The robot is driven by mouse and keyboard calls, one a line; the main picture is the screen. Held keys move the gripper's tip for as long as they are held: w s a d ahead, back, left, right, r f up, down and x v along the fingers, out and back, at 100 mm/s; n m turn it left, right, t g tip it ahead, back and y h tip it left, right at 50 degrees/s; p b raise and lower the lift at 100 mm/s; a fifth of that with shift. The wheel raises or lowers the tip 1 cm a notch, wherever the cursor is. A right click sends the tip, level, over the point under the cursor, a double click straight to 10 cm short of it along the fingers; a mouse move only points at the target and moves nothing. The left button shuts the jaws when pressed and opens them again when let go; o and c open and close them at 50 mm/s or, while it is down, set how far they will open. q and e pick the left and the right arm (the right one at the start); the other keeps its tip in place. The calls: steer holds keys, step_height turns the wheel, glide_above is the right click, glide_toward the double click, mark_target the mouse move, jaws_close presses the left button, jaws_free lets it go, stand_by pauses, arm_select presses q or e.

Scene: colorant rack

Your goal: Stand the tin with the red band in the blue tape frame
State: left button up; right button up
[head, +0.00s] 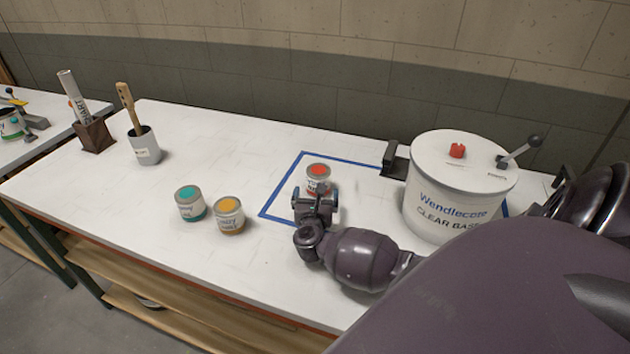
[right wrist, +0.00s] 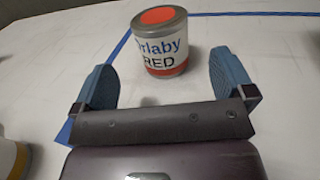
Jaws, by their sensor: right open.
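The tin with the red band (head: 318,183) stands upright on the white table, inside the blue tape frame (head: 281,183) near its far left corner. My right gripper (head: 316,198) is open on the near side of the tin. In the right wrist view, its blue fingers (right wrist: 164,72) are spread to either side, with clear gaps to the tin. The big white drum and my arm hide parts of the frame. My left gripper is not in view.
A teal-lidded tin (head: 190,203) and an orange-lidded tin (head: 229,215) stand left of the frame. A large white drum (head: 455,190) stands at the right. A grey cup (head: 145,146) with a wooden stick and a brown holder (head: 94,136) are farther left.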

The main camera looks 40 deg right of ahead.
steer(key=shift+v, duration=1.85)
